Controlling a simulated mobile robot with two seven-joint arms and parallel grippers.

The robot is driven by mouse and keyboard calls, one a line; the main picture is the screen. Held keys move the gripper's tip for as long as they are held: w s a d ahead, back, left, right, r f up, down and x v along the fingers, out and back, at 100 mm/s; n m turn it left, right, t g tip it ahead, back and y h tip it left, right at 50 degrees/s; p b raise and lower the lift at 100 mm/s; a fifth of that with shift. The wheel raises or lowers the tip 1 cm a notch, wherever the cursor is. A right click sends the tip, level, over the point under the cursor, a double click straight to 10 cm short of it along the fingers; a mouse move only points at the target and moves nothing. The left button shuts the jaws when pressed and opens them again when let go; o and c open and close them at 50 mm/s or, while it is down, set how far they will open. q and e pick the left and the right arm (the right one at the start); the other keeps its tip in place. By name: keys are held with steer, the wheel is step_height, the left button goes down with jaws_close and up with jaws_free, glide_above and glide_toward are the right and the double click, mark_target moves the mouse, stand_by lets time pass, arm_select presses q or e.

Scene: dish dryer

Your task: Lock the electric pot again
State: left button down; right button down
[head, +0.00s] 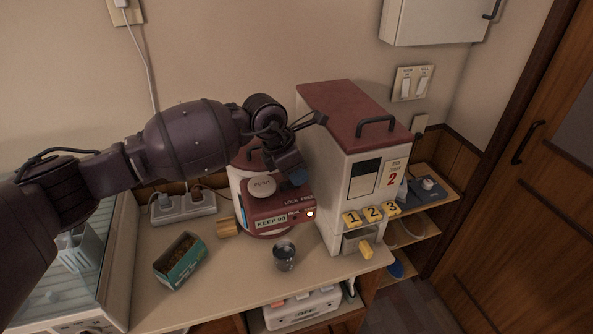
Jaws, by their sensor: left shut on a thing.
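The electric pot (270,212) stands on the counter in the middle, with a white body and a dark red top. Its front panel has a "KEEP 90" label, "LOCK" lettering and a small lit lamp. A round pale push button (262,187) sits on its top. My left gripper (294,174) reaches in from the left and points down at the right side of the pot's top, behind the front panel. It is shut on a part of the pot there; its fingers hide exactly which part. My right gripper is not in view.
A tall white rice dispenser (366,180) with a red top stands close at the pot's right. A cup (284,257) stands in front of the pot. A teal box (180,262) and a power strip (183,207) lie left. The front counter is partly clear.

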mark_target(289, 182)
arm_select(q)
steer(key=shift+s+a+b, duration=0.2)
steer(key=shift+a+b, duration=0.6)
steer(key=shift+a, duration=0.05)
steer(key=shift+s+a+b, duration=0.15)
steer(key=shift+a+b, duration=0.15)
steer(key=shift+a, duration=0.1)
steer(key=c, duration=1)
jaws_free()
steer(key=shift+s+a, duration=0.1)
steer(key=shift+a, duration=0.05)
steer(key=shift+o, duration=0.2)
steer(key=shift+a+r, duration=0.1)
steer(key=shift+r, duration=0.35)
steer(key=b+v, duration=0.1)
steer(key=v, duration=0.9)
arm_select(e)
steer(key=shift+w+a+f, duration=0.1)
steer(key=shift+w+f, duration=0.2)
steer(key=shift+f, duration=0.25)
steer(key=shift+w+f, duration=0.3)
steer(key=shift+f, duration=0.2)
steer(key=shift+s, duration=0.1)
